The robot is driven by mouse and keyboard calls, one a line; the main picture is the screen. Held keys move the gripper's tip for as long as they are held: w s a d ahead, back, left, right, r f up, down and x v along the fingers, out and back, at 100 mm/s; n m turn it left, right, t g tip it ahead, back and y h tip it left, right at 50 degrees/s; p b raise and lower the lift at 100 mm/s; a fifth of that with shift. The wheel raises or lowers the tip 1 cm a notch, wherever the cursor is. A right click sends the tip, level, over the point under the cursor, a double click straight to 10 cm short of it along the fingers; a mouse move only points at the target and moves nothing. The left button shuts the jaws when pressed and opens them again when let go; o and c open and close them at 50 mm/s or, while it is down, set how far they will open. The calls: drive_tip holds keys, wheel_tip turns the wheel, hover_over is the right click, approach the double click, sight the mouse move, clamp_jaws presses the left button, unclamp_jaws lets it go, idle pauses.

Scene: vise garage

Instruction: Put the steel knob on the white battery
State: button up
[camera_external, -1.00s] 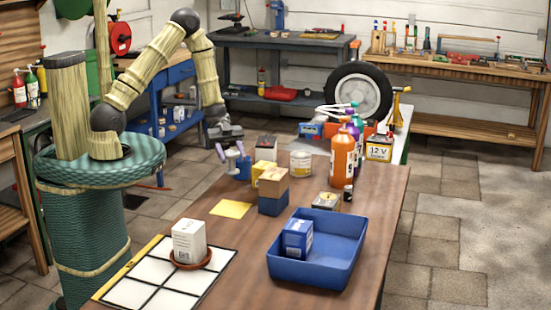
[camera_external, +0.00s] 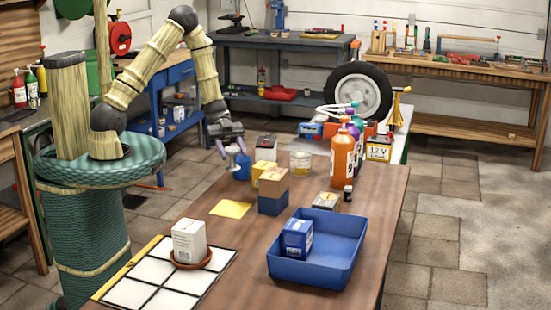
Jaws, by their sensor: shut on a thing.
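My gripper (camera_external: 231,150) is at the far left of the table, its purple fingers shut on a small pale metallic piece, apparently the steel knob (camera_external: 232,157). The knob is just beside or in front of a blue container (camera_external: 243,168); whether they touch I cannot tell. A pale battery-like block with a dark top (camera_external: 267,142) stands just right of the gripper, partly hidden by a yellow block. It may be the white battery. Another battery marked 12 V (camera_external: 378,152), white and yellow, stands at the far right.
A blue-and-tan box (camera_external: 273,195), yellow block (camera_external: 263,170) and tin (camera_external: 300,162) stand near the gripper. Orange bottles (camera_external: 343,160) stand to the right. A blue bin (camera_external: 340,268) is in front.

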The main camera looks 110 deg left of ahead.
drive_tip(key=a+r+n+t+y+p, duration=0.1)
drive_tip(key=a+r+n+y, duration=0.2)
drive_tip(key=a, duration=0.7)
drive_tip(key=a+r+n+t+y+p, duration=0.1)
drive_tip(key=a+r+n+t+y, duration=0.1)
drive_tip(key=a, duration=0.8)
drive_tip(key=a+r+n+t+y+p, duration=0.1)
drive_tip(key=a+r+n+y, duration=0.3)
drive_tip(key=a, duration=0.6)
wheel_tip(320, 180, up, 2)
drive_tip(key=shift+r+n+t+y, duration=0.15)
drive_tip(key=shift+n+t+y, duration=0.25)
drive_tip(key=shift+y, duration=0.3)
wheel_tip(320, 180, down, 6)
drive_tip(key=shift+d+f, duration=0.1)
drive_tip(key=shift+f, duration=0.15)
drive_tip(key=shift+f, duration=1.8)
drive_tip(key=shift+f, duration=0.3)
